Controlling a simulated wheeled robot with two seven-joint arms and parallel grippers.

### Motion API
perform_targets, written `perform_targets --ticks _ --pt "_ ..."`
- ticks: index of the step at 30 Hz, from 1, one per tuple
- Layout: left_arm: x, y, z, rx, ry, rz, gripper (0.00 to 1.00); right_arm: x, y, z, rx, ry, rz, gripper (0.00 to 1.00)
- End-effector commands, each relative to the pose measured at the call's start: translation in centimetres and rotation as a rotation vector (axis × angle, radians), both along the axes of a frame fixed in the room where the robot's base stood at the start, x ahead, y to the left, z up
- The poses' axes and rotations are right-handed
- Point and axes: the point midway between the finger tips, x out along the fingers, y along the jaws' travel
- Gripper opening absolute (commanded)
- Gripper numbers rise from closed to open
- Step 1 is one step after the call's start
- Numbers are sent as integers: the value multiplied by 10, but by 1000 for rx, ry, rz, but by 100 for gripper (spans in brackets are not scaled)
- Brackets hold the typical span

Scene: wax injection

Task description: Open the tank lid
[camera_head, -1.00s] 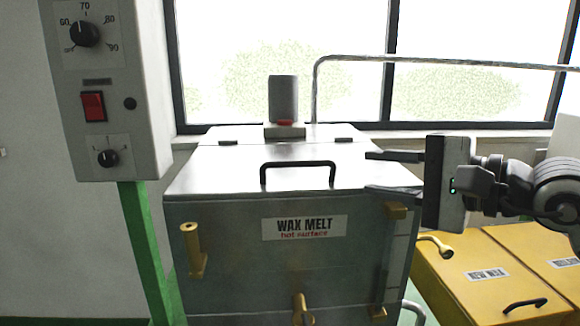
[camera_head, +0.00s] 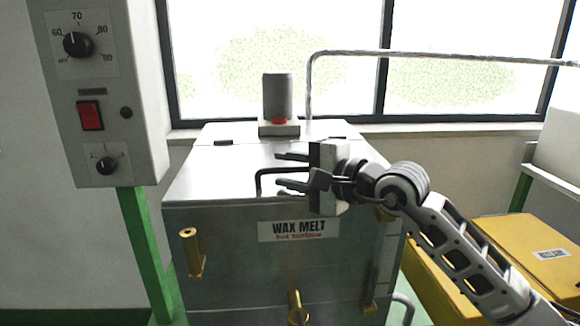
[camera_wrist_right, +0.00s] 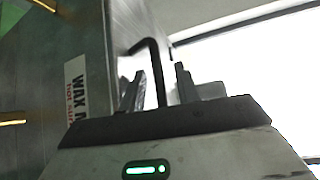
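The wax melt tank (camera_head: 250,260) stands in the middle of the head view. Its metal lid (camera_head: 225,180) lies flat and closed on top. A black bar handle (camera_head: 262,182) rises at the lid's front edge; its right part is hidden behind my right gripper (camera_head: 284,171). The right gripper is open, its fingers pointing left over the handle area. In the right wrist view the handle (camera_wrist_right: 158,75) passes between the two open fingertips (camera_wrist_right: 160,85), with a gap visible on the right side. My left gripper is not in view.
A grey cylinder with a red base (camera_head: 278,98) stands at the lid's rear. A control box (camera_head: 100,90) on a green post is at the left. Brass fittings (camera_head: 192,252) project from the tank front. Yellow bins (camera_head: 520,245) and a metal rail (camera_head: 430,56) are at the right.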

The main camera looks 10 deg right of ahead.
Motion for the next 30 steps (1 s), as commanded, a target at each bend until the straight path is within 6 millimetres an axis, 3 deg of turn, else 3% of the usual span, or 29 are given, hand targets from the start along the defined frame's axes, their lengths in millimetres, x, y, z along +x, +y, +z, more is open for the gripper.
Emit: perform_targets --ticks 6,9,10,20,30 --pt "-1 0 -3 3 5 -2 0 0 0 0 0 0 0 32" --pt "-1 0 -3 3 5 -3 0 0 0 0 1 -1 0 4" --pt "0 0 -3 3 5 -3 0 0 0 0 0 0 0 0" --pt "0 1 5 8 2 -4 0 1 -1 10 1 20 -1 0" --pt "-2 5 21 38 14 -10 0 14 -1 66 3 118 -4 0"
